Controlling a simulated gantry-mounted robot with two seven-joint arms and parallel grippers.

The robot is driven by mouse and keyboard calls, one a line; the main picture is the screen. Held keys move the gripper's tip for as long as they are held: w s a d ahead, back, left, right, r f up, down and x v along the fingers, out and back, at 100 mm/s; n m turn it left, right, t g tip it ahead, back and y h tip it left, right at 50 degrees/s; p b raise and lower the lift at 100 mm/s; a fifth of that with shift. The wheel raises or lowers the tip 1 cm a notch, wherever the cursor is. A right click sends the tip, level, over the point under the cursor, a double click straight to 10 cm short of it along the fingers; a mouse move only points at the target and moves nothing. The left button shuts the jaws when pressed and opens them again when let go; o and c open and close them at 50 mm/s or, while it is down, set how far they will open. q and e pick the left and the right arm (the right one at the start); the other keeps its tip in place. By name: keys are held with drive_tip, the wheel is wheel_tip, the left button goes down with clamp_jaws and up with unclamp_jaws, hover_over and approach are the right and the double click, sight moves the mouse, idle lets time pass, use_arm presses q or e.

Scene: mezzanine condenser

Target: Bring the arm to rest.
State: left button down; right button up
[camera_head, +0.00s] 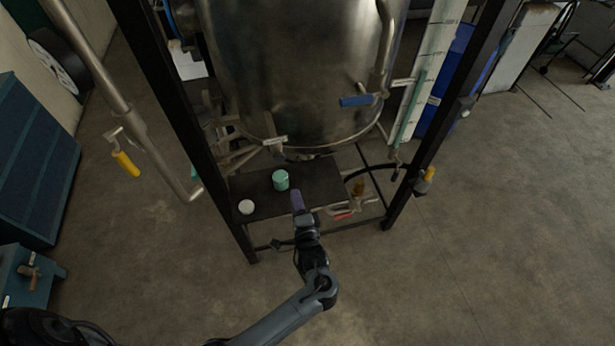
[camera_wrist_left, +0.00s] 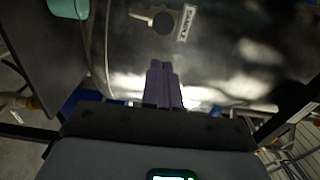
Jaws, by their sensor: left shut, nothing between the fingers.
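My left gripper (camera_head: 297,196) reaches in from the bottom of the head view, its purple fingers over the front edge of the dark shelf (camera_head: 262,200) under the steel vessel. The fingers are shut together with nothing between them. The left wrist view also shows the shut fingers (camera_wrist_left: 163,84) in front of the shiny vessel surface. A teal cup (camera_head: 280,180) stands on the shelf, left of and just beyond the fingertips, apart from them. It shows partly at the top left of the left wrist view (camera_wrist_left: 68,8). My right gripper is not in view.
The steel vessel (camera_head: 300,70) hangs in a dark frame, with a blue-handled valve (camera_head: 357,101) on its front. A white round lid or dish (camera_head: 246,207) lies on the shelf's left corner. A yellow-handled pipe (camera_head: 126,163) stands left. Open concrete floor lies at right.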

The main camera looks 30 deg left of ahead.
use_arm(q)
drive_tip(key=s+a+f+m+h+p, duration=0.1)
drive_tip(key=s+a+p, duration=0.2)
drive_tip(key=s, duration=0.2)
drive_tip(key=s+a+h+p, duration=0.1)
drive_tip(key=s+a+p, duration=0.2)
drive_tip(key=s, duration=0.3)
drive_tip(key=s+d+r+n+g+h+p, duration=0.2)
drive_tip(key=s+d+r+n+g+h, duration=0.5)
drive_tip(key=s+d+r+h, duration=0.4)
drive_tip(key=shift+s+d+g+h+p, duration=0.4)
drive_tip(key=shift+s+d+g, duration=0.2)
drive_tip(key=shift+s+d, duration=0.55)
